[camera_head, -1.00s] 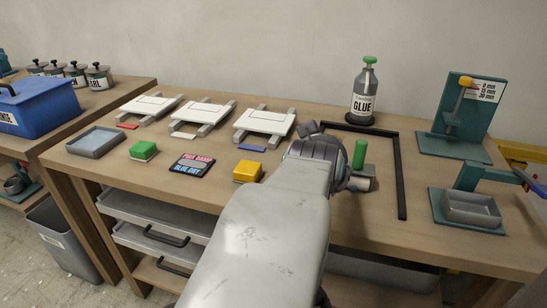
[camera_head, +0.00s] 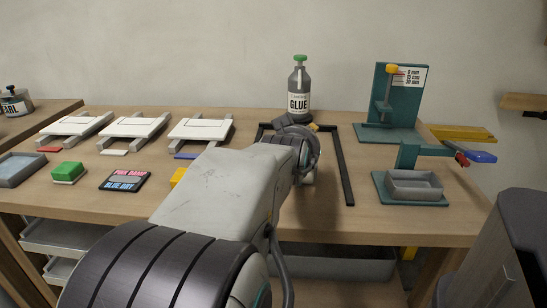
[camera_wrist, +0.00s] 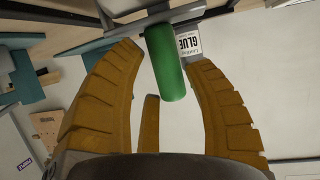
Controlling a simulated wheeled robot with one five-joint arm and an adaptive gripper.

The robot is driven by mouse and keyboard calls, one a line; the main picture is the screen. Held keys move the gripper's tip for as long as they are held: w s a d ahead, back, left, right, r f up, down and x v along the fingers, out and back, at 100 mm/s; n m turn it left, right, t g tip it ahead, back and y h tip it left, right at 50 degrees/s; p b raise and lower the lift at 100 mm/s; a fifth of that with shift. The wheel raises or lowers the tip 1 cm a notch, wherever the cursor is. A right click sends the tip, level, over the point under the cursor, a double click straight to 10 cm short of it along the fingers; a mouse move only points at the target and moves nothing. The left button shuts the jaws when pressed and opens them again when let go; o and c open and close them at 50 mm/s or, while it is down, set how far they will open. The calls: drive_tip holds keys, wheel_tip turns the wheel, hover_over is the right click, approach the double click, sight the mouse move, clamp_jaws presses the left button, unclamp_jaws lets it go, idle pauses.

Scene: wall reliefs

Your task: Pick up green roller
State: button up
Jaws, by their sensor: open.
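The green roller (camera_wrist: 165,65) shows in the wrist view as a green cylinder with a grey end piece. It lies between the spread yellow fingers of my gripper (camera_wrist: 164,57), with visible gaps on both sides. My gripper is open, and no firm contact with the roller shows. In the head view my gripper (camera_head: 303,150) is over the bench near the dark frame, and the arm hides the roller there.
The dark frame (camera_head: 345,170) lies on the wooden bench (camera_head: 255,225). A glue bottle (camera_head: 299,92) stands behind my gripper. A teal stand (camera_head: 388,100) and a grey tray (camera_head: 414,185) are to the right. White panels (camera_head: 200,130) and a green block (camera_head: 68,171) are left.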

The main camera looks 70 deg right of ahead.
drive_tip(key=shift+w+d+f, duration=0.15)
drive_tip(key=shift+d+f, duration=0.15)
drive_tip(key=shift+d, duration=0.35)
clamp_jaws()
